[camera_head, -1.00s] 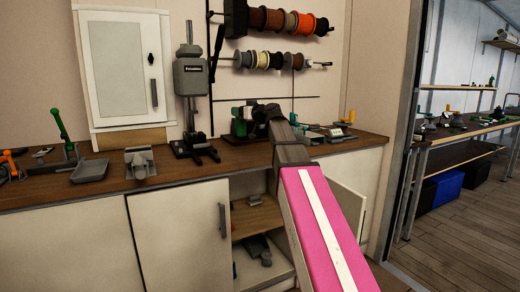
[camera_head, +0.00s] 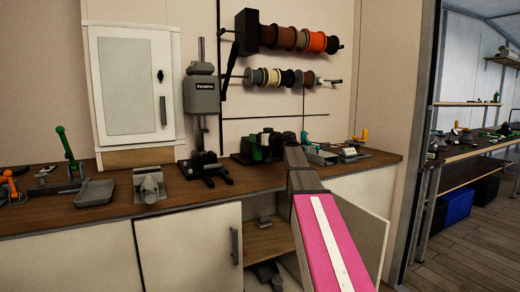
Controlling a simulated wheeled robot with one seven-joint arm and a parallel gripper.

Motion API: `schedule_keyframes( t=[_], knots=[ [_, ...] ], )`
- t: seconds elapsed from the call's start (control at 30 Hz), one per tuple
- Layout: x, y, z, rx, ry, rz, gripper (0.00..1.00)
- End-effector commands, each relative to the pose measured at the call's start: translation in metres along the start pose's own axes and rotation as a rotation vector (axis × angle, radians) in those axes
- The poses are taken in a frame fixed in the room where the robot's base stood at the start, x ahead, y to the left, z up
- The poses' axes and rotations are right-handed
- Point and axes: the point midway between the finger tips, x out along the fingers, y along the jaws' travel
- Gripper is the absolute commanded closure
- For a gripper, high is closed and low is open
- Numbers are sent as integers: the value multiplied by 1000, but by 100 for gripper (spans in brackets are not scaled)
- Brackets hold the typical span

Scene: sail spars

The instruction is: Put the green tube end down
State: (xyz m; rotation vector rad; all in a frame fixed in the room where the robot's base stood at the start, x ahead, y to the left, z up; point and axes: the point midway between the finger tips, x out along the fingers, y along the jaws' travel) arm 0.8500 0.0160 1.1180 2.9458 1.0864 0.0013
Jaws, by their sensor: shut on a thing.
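My arm reaches away from me over the wooden workbench (camera_head: 110,212), its pink link nearest. My gripper (camera_head: 289,138) is at the far end of the arm, above the right part of the bench. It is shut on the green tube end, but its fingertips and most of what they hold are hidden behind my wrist. A black and green thing (camera_head: 262,148) shows just left of my gripper. I cannot tell whether any of that green belongs to the tube end, or whether the held piece touches the bench.
A grey drill press (camera_head: 202,98) stands left of my gripper, with a grey vise (camera_head: 149,186) and a grey tray (camera_head: 95,192) further left. Small items (camera_head: 345,152) lie to the right. Spools (camera_head: 290,38) hang on the wall. A cupboard door (camera_head: 358,215) hangs open below.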

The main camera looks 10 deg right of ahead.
Motion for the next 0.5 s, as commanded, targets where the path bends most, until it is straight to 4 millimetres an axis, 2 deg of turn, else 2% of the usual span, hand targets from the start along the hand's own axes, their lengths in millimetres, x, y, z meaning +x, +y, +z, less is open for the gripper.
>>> schedule_keyframes(
  t=[0.03, 0.13, 0.27, 0.5],
  knots=[
    [0, 8, 4, 2, 0, 1, 86],
    [-1, 14, 8, 2, 1, 1, 86],
    [-1, 15, 13, 1, 1, 0, 86],
    [-2, 14, 43, 3, 0, 0, 86]
  ],
)
